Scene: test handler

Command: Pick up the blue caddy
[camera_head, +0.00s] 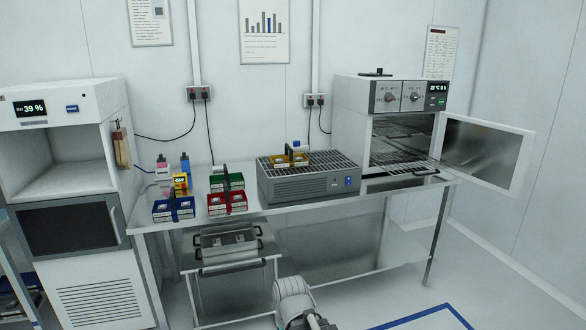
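The blue caddy (174,211) sits on the left end of the steel bench, near its front edge. A dark upright handle stands up from its middle, and its compartments hold white-topped items. In the head view, part of my arm shows at the bottom centre, low in front of the bench. The fingers of my gripper do not show clearly there, so I cannot see their state. The arm is well apart from the caddy.
A red caddy (227,204) and a green caddy (229,182) stand right of the blue one. Small bottles (185,165) and a yellow device (180,182) stand behind it. A grey grated unit (310,187) bears a yellow caddy (291,158). An oven's door (487,155) hangs open at right.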

